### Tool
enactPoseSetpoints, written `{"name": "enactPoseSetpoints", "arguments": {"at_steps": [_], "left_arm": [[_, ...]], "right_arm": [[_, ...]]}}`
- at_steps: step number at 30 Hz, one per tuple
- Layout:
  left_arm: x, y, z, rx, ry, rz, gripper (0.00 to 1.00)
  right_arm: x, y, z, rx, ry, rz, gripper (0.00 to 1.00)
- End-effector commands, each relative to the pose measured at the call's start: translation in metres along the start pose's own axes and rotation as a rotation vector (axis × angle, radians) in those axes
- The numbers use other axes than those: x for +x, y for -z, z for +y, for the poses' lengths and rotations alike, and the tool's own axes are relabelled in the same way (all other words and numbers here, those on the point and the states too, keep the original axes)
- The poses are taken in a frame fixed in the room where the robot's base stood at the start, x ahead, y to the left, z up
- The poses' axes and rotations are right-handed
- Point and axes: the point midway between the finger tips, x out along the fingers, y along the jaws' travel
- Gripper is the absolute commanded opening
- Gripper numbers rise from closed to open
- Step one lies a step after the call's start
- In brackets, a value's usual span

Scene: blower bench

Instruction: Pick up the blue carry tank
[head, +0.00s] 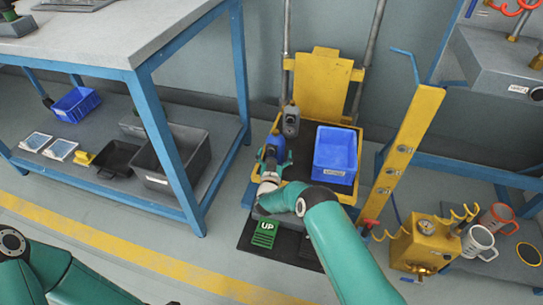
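A small blue object (275,146), which may be the blue carry tank, stands on the yellow lift platform (344,197), left of an open blue bin. My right gripper (272,158) is at this object, its fingers apart at the object's near side. They overlap it in the picture, and I cannot tell whether they grip it. My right wrist and forearm hide the object's lower part. My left arm shows at the lower left, but its gripper is out of view.
The open blue bin (336,152) sits close on the right. A grey box-shaped device (290,121) is just behind. A green UP pedal (264,234) lies in front. A workbench (110,38) stands left; a yellow post (404,147) rises right.

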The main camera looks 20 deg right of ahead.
Motion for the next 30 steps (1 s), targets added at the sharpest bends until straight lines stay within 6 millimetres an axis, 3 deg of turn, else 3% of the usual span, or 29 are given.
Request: {"name": "enactPoseSetpoints", "arguments": {"at_steps": [4,21,30], "left_arm": [[-0.0009,0.0001,0.0003,0.0,0.0,0.0,0.4],[-0.001,0.0001,0.0003,0.0,0.0,0.0,0.4],[-0.0021,0.0001,0.0007,0.0,0.0,0.0,0.4]], "right_arm": [[-0.0003,0.0005,-0.0002,0.0,0.0,0.0,0.98],[-0.0001,0.0026,-0.0013,0.0,0.001,0.005,0.06],[-0.0001,0.0044,-0.0015,0.0,0.002,0.004,0.06]]}}
